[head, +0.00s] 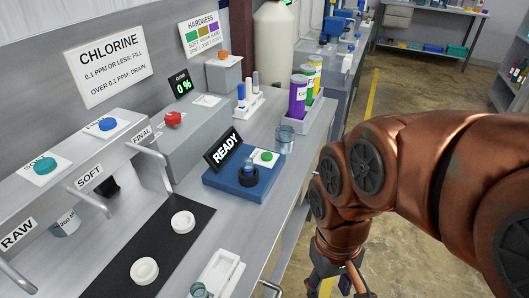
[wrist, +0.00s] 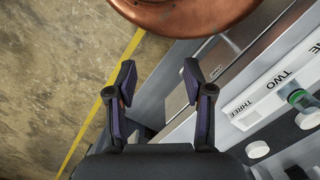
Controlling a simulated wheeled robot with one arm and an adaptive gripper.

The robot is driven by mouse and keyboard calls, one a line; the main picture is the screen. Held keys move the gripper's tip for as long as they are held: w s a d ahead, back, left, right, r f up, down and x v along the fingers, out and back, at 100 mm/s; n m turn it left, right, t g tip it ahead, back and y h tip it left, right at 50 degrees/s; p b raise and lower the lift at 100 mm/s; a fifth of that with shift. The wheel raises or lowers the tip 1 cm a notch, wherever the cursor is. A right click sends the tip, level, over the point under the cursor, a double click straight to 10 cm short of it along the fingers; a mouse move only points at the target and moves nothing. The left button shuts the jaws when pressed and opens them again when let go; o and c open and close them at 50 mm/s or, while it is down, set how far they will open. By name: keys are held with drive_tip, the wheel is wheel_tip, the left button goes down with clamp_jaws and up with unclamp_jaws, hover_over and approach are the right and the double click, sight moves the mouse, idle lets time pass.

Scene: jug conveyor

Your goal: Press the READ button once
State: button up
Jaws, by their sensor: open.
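The blue tester (head: 244,184) sits on the grey bench in the head view, with a black "READY" display (head: 223,148) at its back left. A green round button (head: 266,156) on a white plate is at its back right; any lettering on it is too small to read. My gripper (head: 336,284) hangs low at the bottom edge, right of the bench front and apart from the tester. In the wrist view my gripper (wrist: 158,82) is open, with nothing between its fingers.
A clear cup (head: 285,139) stands just behind the tester. Left are a black mat (head: 146,248) with two white round pieces and taps labelled RAW, SOFT and FINAL. A red button (head: 173,119) tops a grey box. The wrist view shows a rack (wrist: 243,112) labelled TWO and THREE.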

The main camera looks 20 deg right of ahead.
clamp_jaws()
idle(1.4)
